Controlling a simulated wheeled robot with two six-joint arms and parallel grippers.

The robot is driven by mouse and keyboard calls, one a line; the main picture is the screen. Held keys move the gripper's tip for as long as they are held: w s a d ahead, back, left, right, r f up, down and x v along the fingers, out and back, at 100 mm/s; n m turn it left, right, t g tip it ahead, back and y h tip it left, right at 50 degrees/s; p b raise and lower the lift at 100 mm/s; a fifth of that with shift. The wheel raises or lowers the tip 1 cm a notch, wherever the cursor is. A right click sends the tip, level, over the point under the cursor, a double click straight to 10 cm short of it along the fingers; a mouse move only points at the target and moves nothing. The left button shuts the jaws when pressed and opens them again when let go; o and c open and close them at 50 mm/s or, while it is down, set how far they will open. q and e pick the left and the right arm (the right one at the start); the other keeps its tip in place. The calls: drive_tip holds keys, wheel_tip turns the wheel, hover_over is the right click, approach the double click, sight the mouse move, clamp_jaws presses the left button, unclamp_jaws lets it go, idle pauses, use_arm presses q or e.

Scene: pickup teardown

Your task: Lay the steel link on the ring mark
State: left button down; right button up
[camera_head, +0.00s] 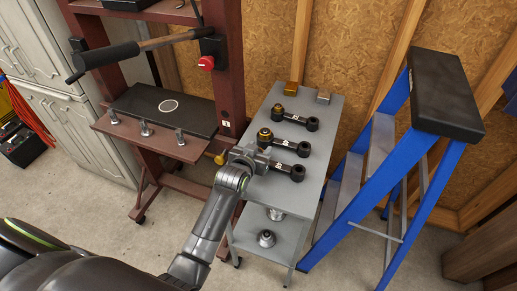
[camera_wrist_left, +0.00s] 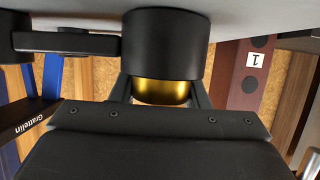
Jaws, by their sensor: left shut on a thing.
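The ring mark (camera_head: 168,105) is a pale circle on the dark press plate, with nothing on it. Three dark links lie on the grey cart: a far one (camera_head: 296,119), a middle one (camera_head: 290,145) and a near one (camera_head: 281,167). The far and middle links show brass at their left ends; which one is steel I cannot tell. My left gripper (camera_head: 252,157) is at the near link's left end, hiding it. In the left wrist view, a black round link end (camera_wrist_left: 165,45) with a brass part (camera_wrist_left: 160,91) sits between the fingers. The right gripper is out of view.
The cart (camera_head: 315,195) stands beside the maroon press frame (camera_head: 231,70). Several metal pins (camera_head: 146,130) stand along the front of the press bed. A brass block (camera_head: 291,88) and a steel-coloured block (camera_head: 323,97) sit at the cart's back. A blue stepladder (camera_head: 370,190) stands right.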

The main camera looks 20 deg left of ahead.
use_arm(q)
drive_tip(key=c, duration=1.2)
unclamp_jaws()
drive_tip(key=o, duration=0.4)
drive_tip(key=shift+s+r, duration=0.1)
